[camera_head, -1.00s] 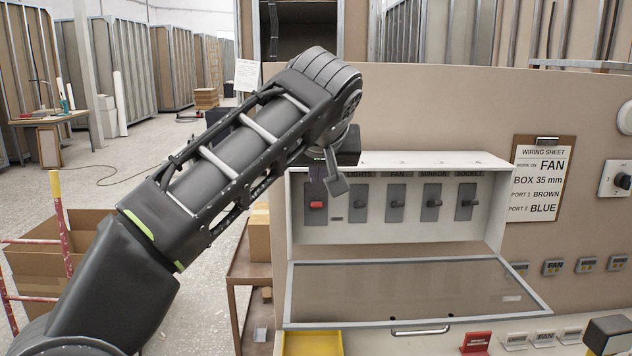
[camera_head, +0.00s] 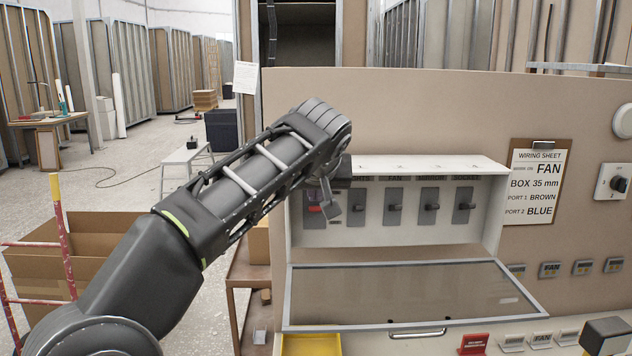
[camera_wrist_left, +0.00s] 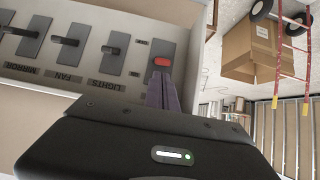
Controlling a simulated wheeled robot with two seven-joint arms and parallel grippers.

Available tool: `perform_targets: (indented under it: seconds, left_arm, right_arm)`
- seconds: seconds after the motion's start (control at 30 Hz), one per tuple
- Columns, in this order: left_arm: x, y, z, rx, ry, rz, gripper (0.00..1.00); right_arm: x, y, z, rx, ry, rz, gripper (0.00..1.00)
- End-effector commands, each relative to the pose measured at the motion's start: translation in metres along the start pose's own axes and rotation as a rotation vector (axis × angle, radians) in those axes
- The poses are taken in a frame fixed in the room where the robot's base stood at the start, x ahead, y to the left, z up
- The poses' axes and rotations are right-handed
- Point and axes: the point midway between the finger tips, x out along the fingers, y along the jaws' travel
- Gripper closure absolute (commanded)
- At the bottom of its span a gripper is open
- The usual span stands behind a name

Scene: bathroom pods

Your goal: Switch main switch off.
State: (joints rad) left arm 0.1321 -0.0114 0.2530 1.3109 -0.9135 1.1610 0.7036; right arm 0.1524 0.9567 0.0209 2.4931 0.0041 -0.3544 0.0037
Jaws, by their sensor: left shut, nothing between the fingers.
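The main switch is the leftmost one in the white switch box, a grey plate with a red lever (camera_head: 314,211). It also shows upside down in the wrist view, with its red lever (camera_wrist_left: 161,62) bare. My left gripper (camera_head: 328,207) is shut and empty in front of this switch, partly covering its plate. In the wrist view its fingertips (camera_wrist_left: 160,80) are right beside the red lever; I cannot tell whether they touch it. A dark block (camera_head: 606,337) at the lower right edge may be my right gripper; its fingers do not show.
Several grey switches, such as one labelled fan (camera_head: 394,207), stand right of the main switch. The box's clear cover (camera_head: 415,293) hangs open below. A yellow tray (camera_head: 311,345) and a red sign (camera_head: 474,344) are in front. A wiring sheet (camera_head: 533,184) hangs at right.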

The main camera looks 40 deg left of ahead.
Motion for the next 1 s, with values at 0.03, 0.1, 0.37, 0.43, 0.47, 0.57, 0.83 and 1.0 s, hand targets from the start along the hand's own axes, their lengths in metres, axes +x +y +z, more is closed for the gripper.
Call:
perform_targets:
  seconds: [0.03, 0.1, 0.37, 0.43, 0.47, 0.57, 0.83, 1.0]
  left_arm:
    - [0.006, 0.0, 0.0, 0.001, -0.002, -0.002, 1.0]
    - [0.013, 0.0, 0.0, 0.001, -0.001, 0.0, 1.0]
    - [0.02, 0.0, 0.0, 0.0, 0.0, 0.0, 1.0]
    - [0.02, 0.0, 0.0, 0.0, 0.0, 0.0, 1.0]
    - [0.02, 0.0, 0.0, 0.0, 0.0, 0.0, 1.0]
    - [0.02, 0.0, 0.0, 0.0, 0.001, 0.0, 1.0]
    - [0.022, 0.001, 0.006, 0.001, 0.033, 0.002, 1.0]
    - [0.02, 0.0, 0.005, -0.001, 0.054, 0.001, 1.0]
  right_arm:
    - [-0.002, -0.001, 0.0, 0.0, 0.0, 0.001, 0.64]
    - [-0.003, -0.001, 0.0, 0.001, -0.001, 0.001, 0.64]
    - [-0.003, -0.001, 0.001, 0.001, -0.001, 0.001, 0.64]
    - [-0.003, -0.001, 0.001, 0.001, -0.001, 0.001, 0.64]
    - [-0.003, -0.001, 0.001, 0.001, -0.001, 0.001, 0.64]
    - [-0.002, -0.001, 0.001, 0.001, -0.001, 0.001, 0.64]
    - [0.013, 0.004, -0.001, -0.002, 0.003, -0.003, 0.64]
    - [0.017, 0.005, -0.002, -0.004, 0.005, -0.006, 0.64]
